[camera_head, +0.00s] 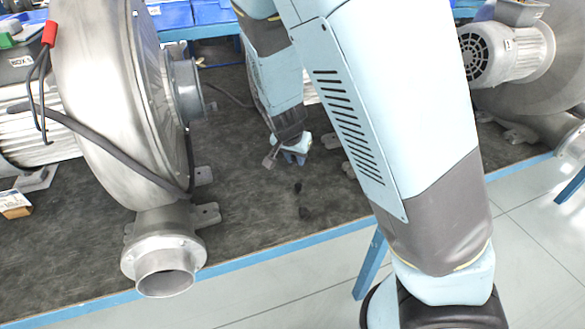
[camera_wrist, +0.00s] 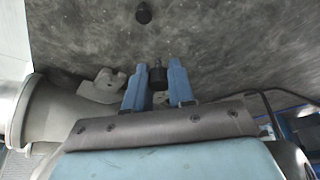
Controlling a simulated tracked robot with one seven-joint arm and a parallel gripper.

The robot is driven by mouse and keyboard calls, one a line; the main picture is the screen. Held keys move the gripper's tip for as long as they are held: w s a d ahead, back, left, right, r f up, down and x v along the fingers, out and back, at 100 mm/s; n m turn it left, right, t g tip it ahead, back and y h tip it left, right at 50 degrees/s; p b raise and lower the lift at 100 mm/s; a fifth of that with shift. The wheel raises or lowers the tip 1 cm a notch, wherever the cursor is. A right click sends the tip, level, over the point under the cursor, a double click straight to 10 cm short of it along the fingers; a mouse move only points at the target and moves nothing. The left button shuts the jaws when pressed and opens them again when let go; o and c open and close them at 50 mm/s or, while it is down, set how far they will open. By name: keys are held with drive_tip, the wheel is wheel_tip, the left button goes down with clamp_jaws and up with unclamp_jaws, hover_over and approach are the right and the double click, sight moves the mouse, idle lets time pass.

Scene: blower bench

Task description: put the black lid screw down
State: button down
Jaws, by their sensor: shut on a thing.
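My gripper (camera_wrist: 157,88) shows in the wrist view with its two blue fingers either side of a small black lid screw (camera_wrist: 158,76), shut on it. In the head view my gripper (camera_head: 294,157) is low over the dark bench mat, right of the left blower's inlet; the held screw cannot be made out there. Another small black piece (camera_wrist: 143,13) lies on the mat beyond the fingertips in the wrist view. Two small dark pieces, one nearer the gripper (camera_head: 298,187) and one nearer the bench edge (camera_head: 304,212), show in the head view; which matches which is unclear.
A large metal blower (camera_head: 110,90) with a round outlet (camera_head: 165,265) stands at the left. Another blower (camera_head: 510,50) stands at the right. Blue bins (camera_head: 172,14) are at the back. The mat (camera_head: 245,245) is clear near the blue front edge.

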hover_over(292, 175)
drive_tip(key=s, duration=0.1)
drive_tip(key=shift+s+a+f, duration=0.1)
drive_tip(key=shift+a+f, duration=0.05)
drive_tip(key=shift+f, duration=1.5)
drive_tip(key=shift+s+a+f, duration=0.1)
drive_tip(key=shift+f, duration=2.9)
drive_tip(key=shift+f, duration=0.55)
drive_tip(key=c, duration=1)
unclamp_jaws()
drive_tip(key=shift+o, duration=0.2)
drive_tip(key=shift+r, duration=0.6)
drive_tip(key=v, duration=1.2)
